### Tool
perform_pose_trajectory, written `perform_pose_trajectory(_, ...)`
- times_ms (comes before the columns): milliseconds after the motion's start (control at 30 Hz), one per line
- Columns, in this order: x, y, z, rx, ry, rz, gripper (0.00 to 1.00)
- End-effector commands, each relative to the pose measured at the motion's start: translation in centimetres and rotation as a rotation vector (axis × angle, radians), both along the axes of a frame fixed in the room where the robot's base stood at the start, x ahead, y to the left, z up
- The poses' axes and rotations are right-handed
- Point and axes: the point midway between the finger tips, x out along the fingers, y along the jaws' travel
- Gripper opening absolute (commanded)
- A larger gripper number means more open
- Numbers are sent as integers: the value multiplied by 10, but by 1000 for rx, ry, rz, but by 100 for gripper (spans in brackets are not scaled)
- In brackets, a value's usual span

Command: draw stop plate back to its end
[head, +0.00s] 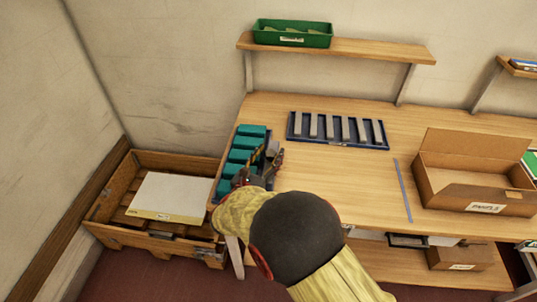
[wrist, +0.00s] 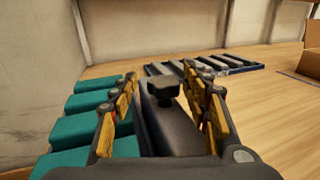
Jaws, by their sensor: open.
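A dark grey plate with a small block-like knob on top, which looks like the stop plate (wrist: 170,125), stands between my fingers in the wrist view. In the head view a grey piece of it (head: 273,148) shows beside the fingertips, and the rest is hidden by my gripper. My gripper (head: 266,157) is open at the right side of a row of teal blocks (head: 243,156). Its yellow-padded fingers (wrist: 164,82) straddle the knob, one on each side. I cannot tell whether either finger touches it.
The teal blocks lie in a dark blue tray (head: 219,188) at the table's left edge. A blue rack (head: 337,144) of grey bars lies behind to the right. A cardboard box (head: 470,190) and a thin blue strip (head: 402,190) are farther right. A wooden crate (head: 115,200) stands left. The mid-table is clear.

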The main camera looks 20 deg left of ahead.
Motion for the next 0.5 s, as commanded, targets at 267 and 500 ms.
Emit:
perform_pose_trajectory(267,-26,3,0,-1,1,3,47)
perform_pose_trajectory(500,-75,7,0,-1,0,4,47)
